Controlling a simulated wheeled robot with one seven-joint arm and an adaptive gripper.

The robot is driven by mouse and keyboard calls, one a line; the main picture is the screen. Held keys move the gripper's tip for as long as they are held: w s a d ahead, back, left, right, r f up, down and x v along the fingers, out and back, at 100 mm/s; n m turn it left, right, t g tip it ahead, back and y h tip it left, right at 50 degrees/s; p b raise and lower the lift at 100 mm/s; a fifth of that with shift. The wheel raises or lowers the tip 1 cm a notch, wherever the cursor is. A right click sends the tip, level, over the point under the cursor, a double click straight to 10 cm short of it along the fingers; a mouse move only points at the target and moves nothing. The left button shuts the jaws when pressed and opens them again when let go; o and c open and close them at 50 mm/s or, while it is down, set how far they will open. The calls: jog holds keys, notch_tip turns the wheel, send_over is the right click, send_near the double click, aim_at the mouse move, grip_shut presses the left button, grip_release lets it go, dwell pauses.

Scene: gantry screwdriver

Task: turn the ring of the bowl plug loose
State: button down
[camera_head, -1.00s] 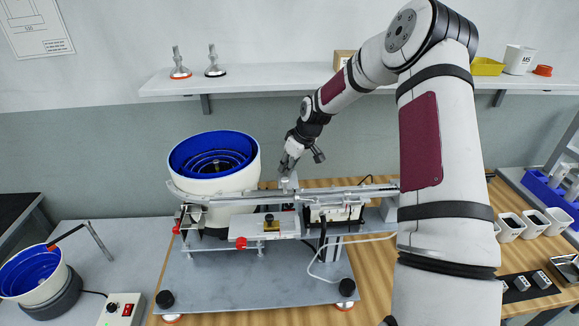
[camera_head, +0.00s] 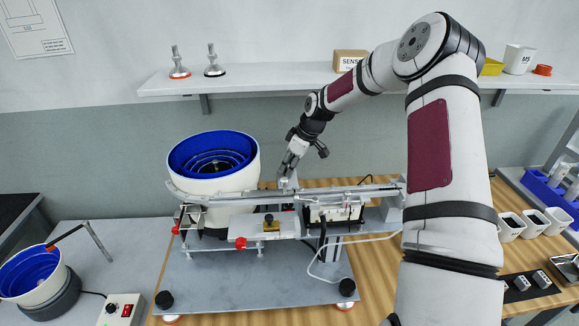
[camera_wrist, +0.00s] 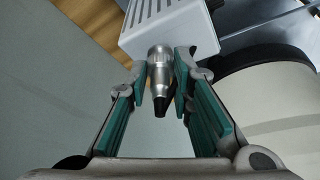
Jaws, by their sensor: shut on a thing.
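The bowl plug's silver ring (camera_wrist: 159,62) shows in the wrist view at the end of a white slotted box (camera_wrist: 165,25). The plug's black end (camera_wrist: 161,102) points back toward my wrist. My gripper (camera_wrist: 160,84) has its two green-padded fingers on either side of the ring, shut on it. In the head view my gripper (camera_head: 288,168) reaches down behind the gantry rail (camera_head: 330,190), just right of the large white bowl feeder with a blue inside (camera_head: 235,180). The plug itself cannot be made out in the head view.
The rail and its carriage stand in front of my gripper on a grey base plate (camera_head: 230,290). A smaller blue bowl (camera_head: 30,280) and a control box (camera_head: 121,310) are at the left. A wall shelf (camera_head: 280,80) runs behind and above.

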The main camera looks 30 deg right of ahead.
jog(key=c, duration=1.4)
grip_release()
jog(key=v, duration=1.2)
jog(key=shift+w, duration=0.1)
